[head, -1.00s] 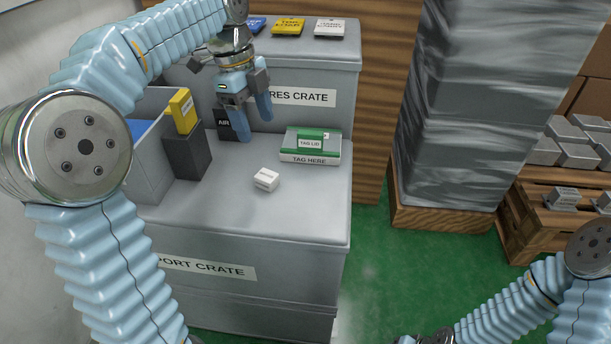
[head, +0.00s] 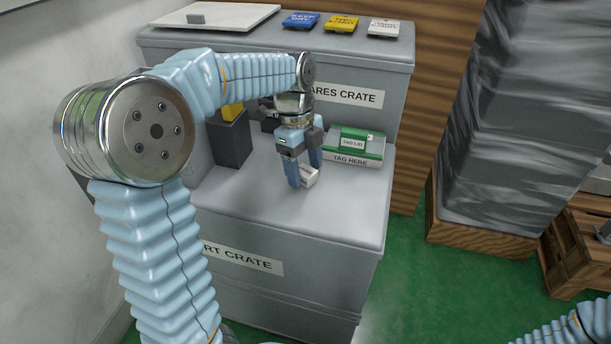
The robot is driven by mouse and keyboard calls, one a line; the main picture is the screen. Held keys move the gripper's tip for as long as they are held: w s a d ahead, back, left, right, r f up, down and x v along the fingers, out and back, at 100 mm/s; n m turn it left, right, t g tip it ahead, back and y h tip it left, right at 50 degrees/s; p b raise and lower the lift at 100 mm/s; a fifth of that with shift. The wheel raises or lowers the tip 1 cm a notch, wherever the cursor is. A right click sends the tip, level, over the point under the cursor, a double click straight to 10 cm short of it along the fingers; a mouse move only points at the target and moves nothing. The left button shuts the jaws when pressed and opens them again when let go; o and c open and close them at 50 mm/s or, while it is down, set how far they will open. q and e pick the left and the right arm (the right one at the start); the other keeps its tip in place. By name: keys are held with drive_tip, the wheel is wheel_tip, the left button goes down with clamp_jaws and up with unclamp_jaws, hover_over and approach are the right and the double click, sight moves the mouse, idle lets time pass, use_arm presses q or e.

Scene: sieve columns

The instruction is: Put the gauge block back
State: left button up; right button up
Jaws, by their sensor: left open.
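A small white block with dark marks, which I take for the gauge block (head: 310,178), sits on the top of the lower grey crate (head: 240,207). Its lettering is too small to read. My left gripper (head: 304,178) is open and points down at the block, one finger at its left side and the other just behind it. The near finger hides part of the block. I cannot tell whether the fingers touch it. My right gripper is out of view; only part of that arm shows at the bottom right.
A green and white tag box (head: 357,146) stands close behind and right of the block. A dark grey open holder (head: 232,143) with a yellow item stands at left, partly behind my arm. The spares crate (head: 378,75) rises behind, carrying several coloured tags. The crate top in front is clear.

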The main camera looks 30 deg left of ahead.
use_arm(q)
drive_tip(key=shift+f, duration=0.15)
drive_tip(key=c, duration=1.3)
